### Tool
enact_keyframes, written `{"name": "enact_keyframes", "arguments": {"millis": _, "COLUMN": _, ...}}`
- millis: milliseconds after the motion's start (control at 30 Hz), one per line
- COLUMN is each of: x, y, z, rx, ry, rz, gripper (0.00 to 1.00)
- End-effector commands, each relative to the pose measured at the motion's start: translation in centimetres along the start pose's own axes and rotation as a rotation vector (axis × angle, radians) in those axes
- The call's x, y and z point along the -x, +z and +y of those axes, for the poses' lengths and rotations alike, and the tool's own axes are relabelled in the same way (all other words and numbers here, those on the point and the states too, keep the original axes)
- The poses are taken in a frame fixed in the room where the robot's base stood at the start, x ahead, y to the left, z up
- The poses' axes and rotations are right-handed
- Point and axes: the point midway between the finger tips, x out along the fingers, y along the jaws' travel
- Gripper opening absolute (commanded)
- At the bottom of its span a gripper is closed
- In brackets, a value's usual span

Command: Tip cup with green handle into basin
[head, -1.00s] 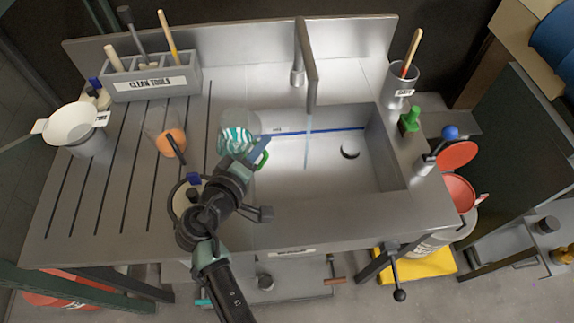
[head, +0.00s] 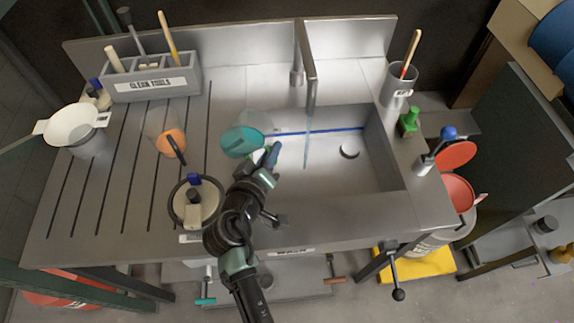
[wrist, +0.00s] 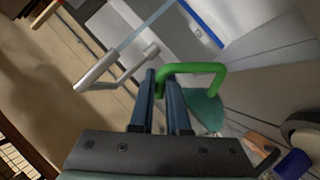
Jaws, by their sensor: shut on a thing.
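The cup with the green handle shows in the head view as a teal round shape (head: 243,141) at the left edge of the basin (head: 385,150). In the wrist view its green handle (wrist: 200,68) arches at the blue fingers, with the teal cup body (wrist: 207,112) behind and below. My gripper (head: 272,152) is at the cup's right side, shut on the handle. It also shows in the wrist view (wrist: 163,78). The gripper hides part of the handle in the head view. I cannot tell how far the cup is tilted or clear of the counter.
A faucet (head: 309,65) runs a thin stream into the basin, to the right of the cup. A cup with orange contents (head: 170,143) and a round pot-like thing (head: 190,215) stand on the grooved counter to the left. A tool caddy (head: 150,82) is at the back.

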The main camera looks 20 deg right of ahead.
Motion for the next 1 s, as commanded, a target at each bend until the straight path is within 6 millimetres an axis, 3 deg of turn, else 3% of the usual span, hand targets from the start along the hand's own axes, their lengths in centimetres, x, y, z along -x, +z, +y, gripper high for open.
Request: {"name": "enact_keyframes", "arguments": {"millis": 1000, "x": 0.03, "y": -0.04, "z": 0.18, "rx": -0.13, "ry": -0.048, "rz": 0.025, "gripper": 0.0}}
